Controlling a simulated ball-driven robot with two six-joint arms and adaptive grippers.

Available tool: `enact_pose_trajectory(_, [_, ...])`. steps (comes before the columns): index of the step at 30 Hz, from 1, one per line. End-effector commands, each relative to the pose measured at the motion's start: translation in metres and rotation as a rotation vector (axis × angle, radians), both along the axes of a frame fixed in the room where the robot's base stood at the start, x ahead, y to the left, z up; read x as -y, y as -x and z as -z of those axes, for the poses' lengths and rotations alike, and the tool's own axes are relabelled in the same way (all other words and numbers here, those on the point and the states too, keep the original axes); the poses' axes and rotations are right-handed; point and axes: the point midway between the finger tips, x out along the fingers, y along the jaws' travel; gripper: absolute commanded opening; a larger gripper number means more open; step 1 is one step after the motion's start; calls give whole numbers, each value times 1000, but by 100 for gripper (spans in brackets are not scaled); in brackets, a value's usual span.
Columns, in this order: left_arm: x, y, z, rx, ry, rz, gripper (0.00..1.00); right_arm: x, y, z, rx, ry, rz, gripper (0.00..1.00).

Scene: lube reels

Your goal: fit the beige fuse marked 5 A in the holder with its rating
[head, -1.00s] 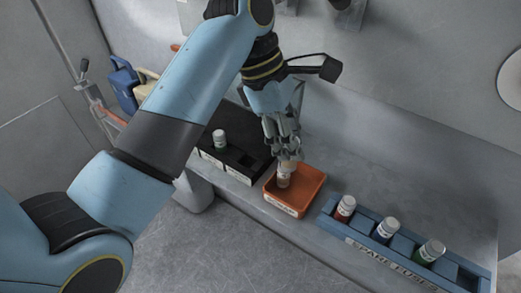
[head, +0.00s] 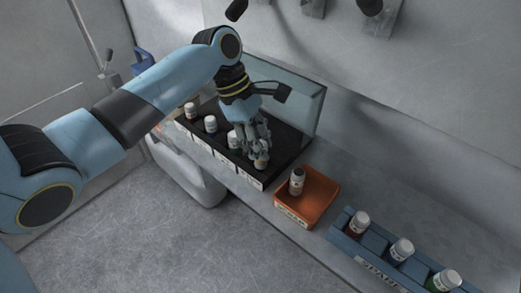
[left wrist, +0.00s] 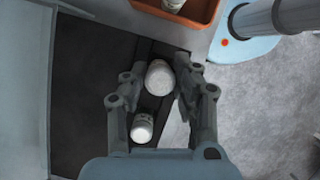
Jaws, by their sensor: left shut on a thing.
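My left gripper (head: 257,148) is shut on a beige fuse (head: 261,163) at the right end of the black fuse holder block (head: 283,158). The fuse is upright at the end position; whether it is seated or just above the socket I cannot tell. In the left wrist view its pale cap (left wrist: 159,77) shows between the fingers (left wrist: 155,95). Other white-capped fuses (head: 211,124) stand in a row in the block, one right beside the gripper (head: 234,138). Labels on the block's front are too small to read. My right gripper is not in view.
An orange tray (head: 322,208) right of the block holds a dark fuse with a white cap (head: 297,182). A blue spare-fuse rack (head: 345,245) with several capped fuses is farther right. A clear raised panel (head: 308,112) stands behind the block.

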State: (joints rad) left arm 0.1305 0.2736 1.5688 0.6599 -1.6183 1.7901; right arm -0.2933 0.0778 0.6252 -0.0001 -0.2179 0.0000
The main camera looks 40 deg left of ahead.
Motion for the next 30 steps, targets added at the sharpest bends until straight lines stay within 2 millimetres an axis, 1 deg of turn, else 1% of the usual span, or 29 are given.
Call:
enact_pose_trajectory(1, [1, 1, 10, -4, 2, 1, 0, 0, 0, 2, -1, 0, 0, 51])
enact_pose_trajectory(3, [1, 1, 19, -2, 1, -1, 0, 0, 1, 2, -2, 0, 0, 51])
enact_pose_trajectory(5, [1, 1, 23, -2, 1, 1, 0, 0, 3, 3, -4, 0, 0, 51])
enact_pose_trajectory(16, [1, 0, 26, -1, 0, 0, 0, 1, 11, 2, -18, 1, 0, 51])
enact_pose_trajectory(17, [1, 0, 26, 0, 0, 0, 31, 1, 11, 2, -18, 2, 0, 51])
enact_pose_trajectory(21, [1, 0, 26, 0, 0, 1, 50, 2, 11, 2, -17, 3, 0, 51])
enact_pose_trajectory(22, [1, 0, 26, 0, 0, 1, 51, 2, 11, 2, -17, 3, 0, 51])
enact_pose_trajectory(30, [1, 0, 25, 0, 0, 1, 51, 3, 10, 3, -16, 4, 0, 51])
